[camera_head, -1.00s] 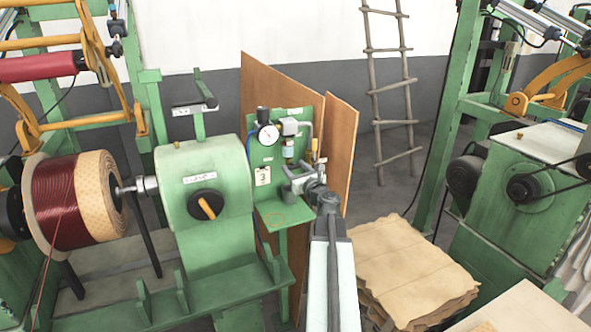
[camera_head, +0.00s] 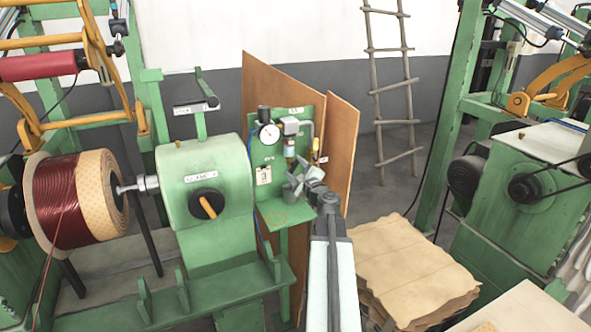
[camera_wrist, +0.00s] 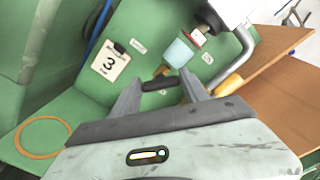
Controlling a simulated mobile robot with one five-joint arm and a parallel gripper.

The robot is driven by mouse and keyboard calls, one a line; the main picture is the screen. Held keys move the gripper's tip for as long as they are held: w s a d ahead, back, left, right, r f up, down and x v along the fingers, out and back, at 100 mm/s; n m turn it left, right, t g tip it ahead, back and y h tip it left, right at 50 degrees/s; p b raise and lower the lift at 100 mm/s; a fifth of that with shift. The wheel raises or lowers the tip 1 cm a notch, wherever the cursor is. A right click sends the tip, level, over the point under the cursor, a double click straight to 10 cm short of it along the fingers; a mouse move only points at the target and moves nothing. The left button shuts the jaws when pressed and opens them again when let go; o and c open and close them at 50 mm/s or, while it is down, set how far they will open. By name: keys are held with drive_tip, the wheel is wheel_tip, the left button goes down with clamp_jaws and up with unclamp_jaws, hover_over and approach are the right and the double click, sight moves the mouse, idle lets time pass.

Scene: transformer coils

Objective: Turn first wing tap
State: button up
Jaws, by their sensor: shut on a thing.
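The wing tap (camera_wrist: 160,85) shows in the wrist view as a small dark wing below a brass fitting on the green panel (camera_wrist: 125,25). My gripper (camera_wrist: 158,86) is shut on this wing, with one finger on each side of it. In the head view my gripper (camera_head: 294,180) is at the panel, rolled at a tilt, and it hides the wing tap there. A second, yellowish tap handle (camera_wrist: 228,85) stands to the right of my fingers in the wrist view.
A pressure gauge (camera_head: 269,133), a filter with a grey pipe (camera_wrist: 240,45) and a tag marked 3 (camera_wrist: 110,62) are close by. The green winding machine (camera_head: 205,180) stands left. Plywood sheets (camera_head: 345,140) are behind, and stacked brown sheets (camera_head: 405,262) lie right.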

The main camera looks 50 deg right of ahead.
drive_tip(key=n, duration=0.3)
drive_tip(key=shift+f+n, duration=0.1)
drive_tip(key=shift+n, duration=0.2)
drive_tip(key=shift+a+f+n, duration=0.1)
drive_tip(key=shift+n, duration=1.7)
drive_tip(key=o, duration=1.4)
